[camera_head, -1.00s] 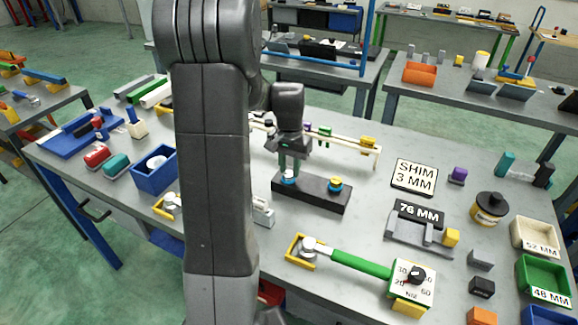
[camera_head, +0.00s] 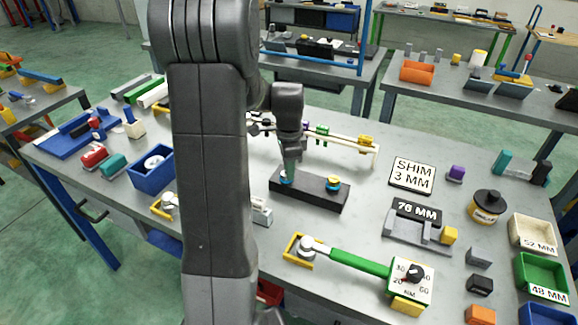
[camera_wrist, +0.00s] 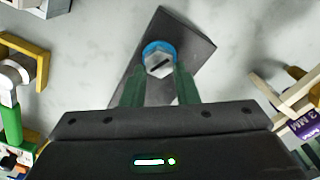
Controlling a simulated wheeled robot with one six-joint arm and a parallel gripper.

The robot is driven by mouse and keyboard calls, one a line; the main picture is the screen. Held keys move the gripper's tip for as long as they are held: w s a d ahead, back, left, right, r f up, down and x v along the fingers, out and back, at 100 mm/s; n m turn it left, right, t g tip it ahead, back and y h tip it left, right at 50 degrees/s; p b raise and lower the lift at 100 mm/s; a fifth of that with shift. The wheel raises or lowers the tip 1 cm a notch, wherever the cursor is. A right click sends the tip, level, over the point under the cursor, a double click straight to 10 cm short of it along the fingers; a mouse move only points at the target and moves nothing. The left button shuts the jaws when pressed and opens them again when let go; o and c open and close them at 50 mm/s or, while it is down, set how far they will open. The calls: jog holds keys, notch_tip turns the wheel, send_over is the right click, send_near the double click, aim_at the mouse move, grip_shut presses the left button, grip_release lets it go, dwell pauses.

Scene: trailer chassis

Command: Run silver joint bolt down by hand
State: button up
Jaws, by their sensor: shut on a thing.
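A dark joint block (camera_head: 310,194) lies on the grey bench and also shows in the wrist view (camera_wrist: 197,48). The silver hex bolt (camera_wrist: 159,62), with a dark slot mark on its head, stands at the block's left end in a blue ring (camera_wrist: 153,46). My gripper (camera_head: 287,176) points down over that end. In the wrist view its green fingers (camera_wrist: 160,75) are on either side of the bolt head, shut on it. In the head view the fingers mostly hide the bolt. A yellow-topped bolt (camera_head: 333,183) in a blue ring stands at the block's right end.
A green-handled torque wrench (camera_head: 360,263) lies in front, its head in a yellow bracket (camera_head: 294,251). A cream rail (camera_head: 345,141) stands behind the block. A blue bin (camera_head: 153,169) is at left. The bench right of the block is clear up to the shim sign (camera_head: 412,174).

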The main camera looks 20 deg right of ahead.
jog(key=m, duration=0.6)
jog(key=shift+a+r+m, duration=0.1)
jog(key=shift+r+m, duration=0.1)
jog(key=shift+m, duration=0.4)
jog(key=o, duration=0.8)
jog(key=shift+o, duration=1)
jog(key=shift+s+f, duration=0.1)
jog(key=shift+f, duration=0.05)
notch_tip(320, 180, up, 14)
jog(key=shift+f, duration=0.1)
